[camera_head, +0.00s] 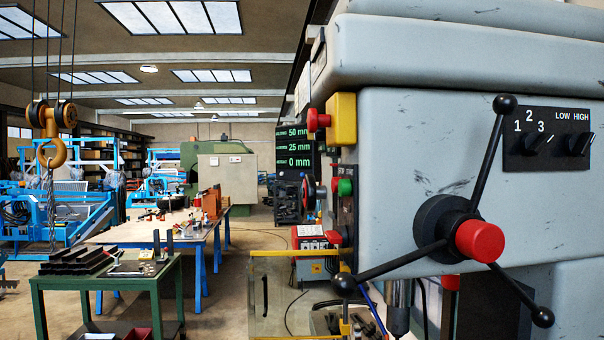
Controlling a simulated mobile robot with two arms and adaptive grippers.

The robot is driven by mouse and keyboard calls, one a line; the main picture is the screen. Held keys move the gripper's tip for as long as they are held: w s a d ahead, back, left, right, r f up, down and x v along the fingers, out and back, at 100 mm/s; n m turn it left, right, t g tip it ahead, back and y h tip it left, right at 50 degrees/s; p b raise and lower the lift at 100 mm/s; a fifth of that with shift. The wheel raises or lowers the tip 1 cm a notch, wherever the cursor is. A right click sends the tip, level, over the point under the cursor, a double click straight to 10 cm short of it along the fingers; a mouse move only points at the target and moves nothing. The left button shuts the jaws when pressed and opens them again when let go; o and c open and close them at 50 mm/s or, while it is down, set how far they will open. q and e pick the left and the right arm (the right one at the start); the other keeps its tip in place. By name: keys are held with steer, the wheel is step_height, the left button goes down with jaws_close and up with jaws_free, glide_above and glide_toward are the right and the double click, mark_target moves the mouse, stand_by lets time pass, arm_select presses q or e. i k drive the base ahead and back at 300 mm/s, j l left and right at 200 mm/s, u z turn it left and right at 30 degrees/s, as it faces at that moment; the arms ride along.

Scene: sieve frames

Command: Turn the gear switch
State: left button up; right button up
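A black switch panel (512,151) is on the upper right of the grey drill press head. Its left knob, the gear switch (535,145), sits below the marks 1, 2 and 3. Its pointer end leans up and to the right, on the side of the 3. A second knob (579,145) sits under the words LOW and HIGH and also leans up and to the right. Neither of my grippers shows in the head view.
A three-spoked feed handle with a red hub (480,241) and black ball ends juts out left of and below the panel. A yellow box with a red button (341,119) is on the machine's left side. A green table (110,279) stands at lower left.

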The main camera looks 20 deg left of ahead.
mark_target(532, 143)
steer(key=j+u, duration=0.15)
steer(key=i+j+u, duration=0.1)
steer(key=j, duration=0.2)
steer(key=l+z, duration=0.2)
steer(key=z, duration=0.3)
steer(key=k+l+z, duration=0.1)
steer(key=z, duration=0.4)
steer(key=l, duration=0.1)
